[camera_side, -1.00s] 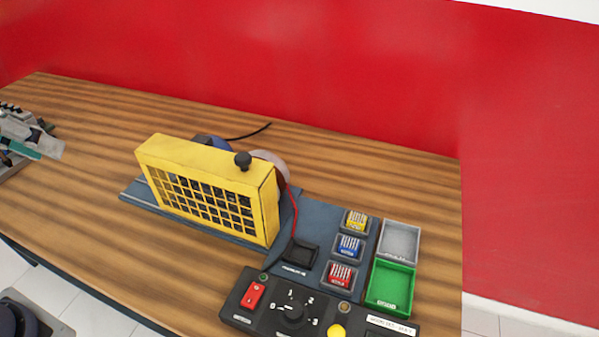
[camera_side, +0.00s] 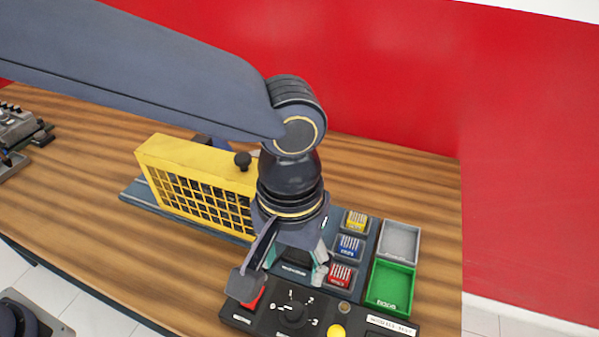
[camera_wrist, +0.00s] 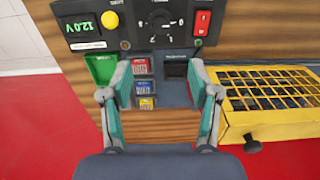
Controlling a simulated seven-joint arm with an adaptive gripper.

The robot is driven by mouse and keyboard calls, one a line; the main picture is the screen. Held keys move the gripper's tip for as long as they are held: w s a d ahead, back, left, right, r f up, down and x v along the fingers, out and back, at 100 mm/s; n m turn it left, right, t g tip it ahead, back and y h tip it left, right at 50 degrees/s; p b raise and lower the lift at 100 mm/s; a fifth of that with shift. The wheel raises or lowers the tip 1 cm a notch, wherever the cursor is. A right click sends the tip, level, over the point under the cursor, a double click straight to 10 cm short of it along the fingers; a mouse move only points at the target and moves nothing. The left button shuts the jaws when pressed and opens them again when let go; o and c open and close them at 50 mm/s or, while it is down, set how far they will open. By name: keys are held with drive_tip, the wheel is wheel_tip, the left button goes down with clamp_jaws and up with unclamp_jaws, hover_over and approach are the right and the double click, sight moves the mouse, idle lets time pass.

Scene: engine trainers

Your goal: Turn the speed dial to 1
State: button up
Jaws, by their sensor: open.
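The speed dial (camera_side: 292,314) is a round black knob on the black control panel (camera_side: 262,325), with white marks including 1, 2 and 3 around it. A short white line shows at its left, by the 0 mark; its exact pointing is too small to be sure of. In the wrist view the dial (camera_wrist: 160,22) is at the top centre, beyond the fingertips. My gripper (camera_side: 282,278) is open and empty, above the panel's back edge, with the dial apart from it. In the wrist view my gripper's (camera_wrist: 161,64) two teal-and-grey fingers are spread wide.
The red switch (camera_wrist: 202,23) is beside the dial, partly hidden by a finger in the side view. The yellow button (camera_side: 336,331) is on the dial's other side. Coloured blocks, a green tray (camera_side: 390,285) and a grey tray (camera_side: 399,241) lie behind. A yellow grille (camera_side: 195,185) stands left.

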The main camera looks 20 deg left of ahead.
sight(294, 310)
wheel_tip(294, 310, down, 16)
drive_tip(key=shift+a+r, duration=0.1)
drive_tip(key=shift+r, duration=0.05)
drive_tip(key=shift+c, duration=0.3)
drive_tip(key=c, duration=1.1)
drive_tip(key=shift+m, duration=0.4)
drive_tip(key=m, duration=0.5)
drive_tip(key=shift+w+r+m, duration=0.1)
drive_tip(key=shift+m, duration=0.2)
drive_tip(key=m, duration=0.5)
drive_tip(key=shift+m, duration=0.3)
